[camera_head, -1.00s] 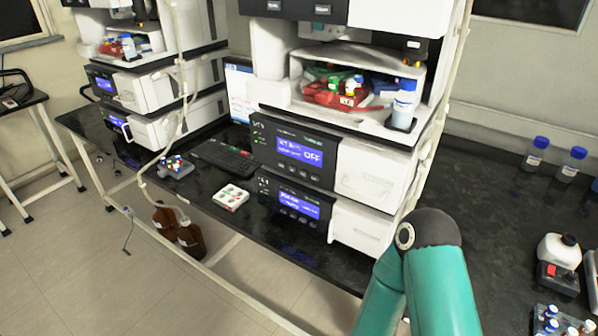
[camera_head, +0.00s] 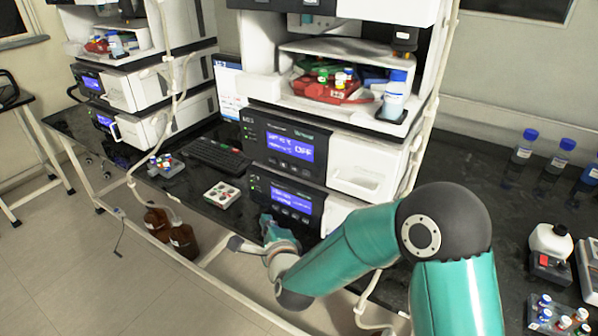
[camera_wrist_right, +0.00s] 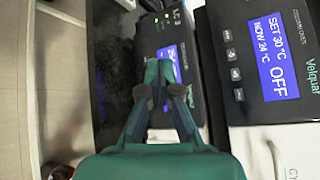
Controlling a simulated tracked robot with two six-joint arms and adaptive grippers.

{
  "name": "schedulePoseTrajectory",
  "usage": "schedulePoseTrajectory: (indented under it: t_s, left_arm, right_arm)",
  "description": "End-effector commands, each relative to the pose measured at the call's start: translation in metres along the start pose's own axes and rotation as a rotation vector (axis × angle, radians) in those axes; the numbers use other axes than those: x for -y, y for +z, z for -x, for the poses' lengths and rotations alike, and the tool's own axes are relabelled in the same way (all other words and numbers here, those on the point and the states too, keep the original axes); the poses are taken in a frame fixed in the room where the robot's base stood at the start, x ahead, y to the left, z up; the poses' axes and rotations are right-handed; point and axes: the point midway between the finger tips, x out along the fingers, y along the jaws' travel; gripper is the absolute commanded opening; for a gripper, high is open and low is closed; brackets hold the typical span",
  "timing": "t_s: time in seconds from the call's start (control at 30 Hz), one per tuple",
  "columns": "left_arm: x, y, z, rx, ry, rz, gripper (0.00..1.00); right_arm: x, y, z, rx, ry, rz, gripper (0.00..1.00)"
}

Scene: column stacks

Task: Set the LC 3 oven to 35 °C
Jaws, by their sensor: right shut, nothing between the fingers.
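The oven (camera_head: 357,150) is the upper black-and-white unit in the near stack; its label resembles LC 3 but is small. Its blue display (camera_head: 290,148) shows OFF. In the right wrist view the display (camera_wrist_right: 273,57) reads SET 30 °C, NOW 24 °C, OFF. My right gripper (camera_head: 268,222) is in front of the lower unit, below the oven's panel. In the right wrist view my right gripper (camera_wrist_right: 160,70) is shut and empty, apart from the oven's buttons. My left gripper is not in view.
A lower unit with its own blue display (camera_head: 291,199) sits under the oven. A vial tray (camera_head: 222,194), keyboard (camera_head: 217,157) and small vial rack (camera_head: 165,165) lie left on the bench. A similar stack (camera_head: 140,90) stands farther left. Blue-capped bottles (camera_head: 559,158) stand right.

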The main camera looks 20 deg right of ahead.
Motion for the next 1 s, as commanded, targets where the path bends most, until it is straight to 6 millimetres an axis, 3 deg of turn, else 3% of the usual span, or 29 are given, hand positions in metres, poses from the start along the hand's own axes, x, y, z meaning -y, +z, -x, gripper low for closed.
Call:
schedulePoseTrajectory:
  t_s: [0.1, 0.23, 0.73, 1.0]
  left_arm:
    - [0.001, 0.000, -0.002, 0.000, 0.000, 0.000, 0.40]
    - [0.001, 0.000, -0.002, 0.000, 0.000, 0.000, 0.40]
    - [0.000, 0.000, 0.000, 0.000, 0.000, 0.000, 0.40]
    - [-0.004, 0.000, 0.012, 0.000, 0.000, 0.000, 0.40]
  right_arm:
    - [0.039, 0.017, 0.002, 0.020, -0.116, -0.175, 0.00]
    - [0.060, 0.024, 0.005, 0.035, -0.177, -0.276, 0.00]
    - [0.066, 0.024, 0.004, 0.038, -0.188, -0.298, 0.00]
    - [0.079, 0.009, -0.011, 0.035, -0.187, -0.297, 0.00]
